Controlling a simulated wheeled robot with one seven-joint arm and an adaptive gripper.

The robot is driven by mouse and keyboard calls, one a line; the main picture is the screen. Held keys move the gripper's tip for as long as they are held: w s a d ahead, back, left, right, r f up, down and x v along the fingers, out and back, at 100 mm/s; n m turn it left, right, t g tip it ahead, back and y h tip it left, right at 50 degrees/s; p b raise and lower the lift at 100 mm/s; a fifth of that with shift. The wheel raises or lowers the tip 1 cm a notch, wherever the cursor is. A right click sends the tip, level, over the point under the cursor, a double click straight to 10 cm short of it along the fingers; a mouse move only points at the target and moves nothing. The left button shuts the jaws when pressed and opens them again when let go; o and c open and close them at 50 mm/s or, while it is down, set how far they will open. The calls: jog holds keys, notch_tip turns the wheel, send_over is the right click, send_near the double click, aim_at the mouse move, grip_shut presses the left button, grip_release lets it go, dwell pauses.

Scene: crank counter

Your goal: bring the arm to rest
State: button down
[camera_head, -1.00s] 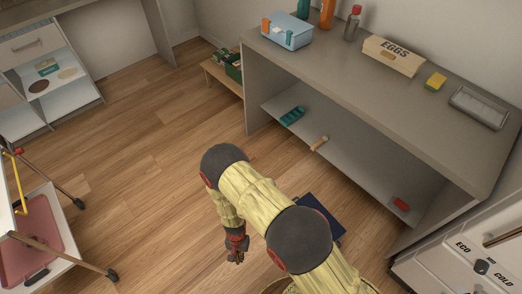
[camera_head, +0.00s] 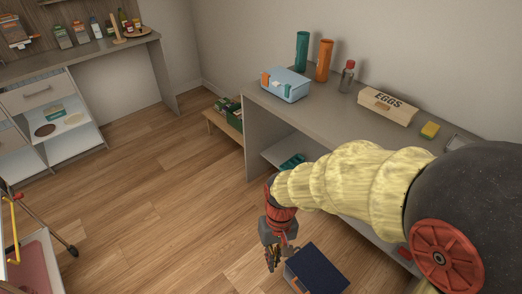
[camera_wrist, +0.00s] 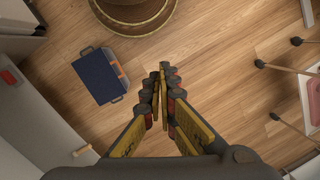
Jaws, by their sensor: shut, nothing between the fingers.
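My gripper (camera_head: 275,262) hangs pointing down over the wood floor in the head view, in front of the grey counter (camera_head: 225,85). In the wrist view my gripper (camera_wrist: 160,75) is shut, its fingertips together with nothing between them. My yellow arm reaches in from the right and hides much of the counter's front and lower shelf. Below and beside the gripper, a dark blue lidded box (camera_head: 318,268) stands on the floor. The box also shows left of the fingers in the wrist view (camera_wrist: 97,75), apart from them.
The counter top holds a blue bin (camera_head: 285,87), bottles, an egg carton (camera_head: 387,107) and a yellow sponge (camera_head: 429,130). A low wooden bench (camera_head: 222,128) stands at the counter's left end. A cart (camera_head: 40,258) is at the left edge. The floor between is clear.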

jog(key=s+d+r+m+t, duration=0.1)
jog(key=s+d+r+t, duration=0.1)
jog(key=d+r+t, duration=0.2)
jog(key=s+d+r+m+t+p, duration=0.1)
jog(key=s+d+r+t, duration=0.1)
jog(key=d+r, duration=0.9)
notch_tip(320, 180, up, 9)
jog(key=shift+s+d+f+m+t+h, duration=0.1)
jog(key=shift+s+d+m+t+h, duration=0.2)
jog(key=shift+t, duration=0.6)
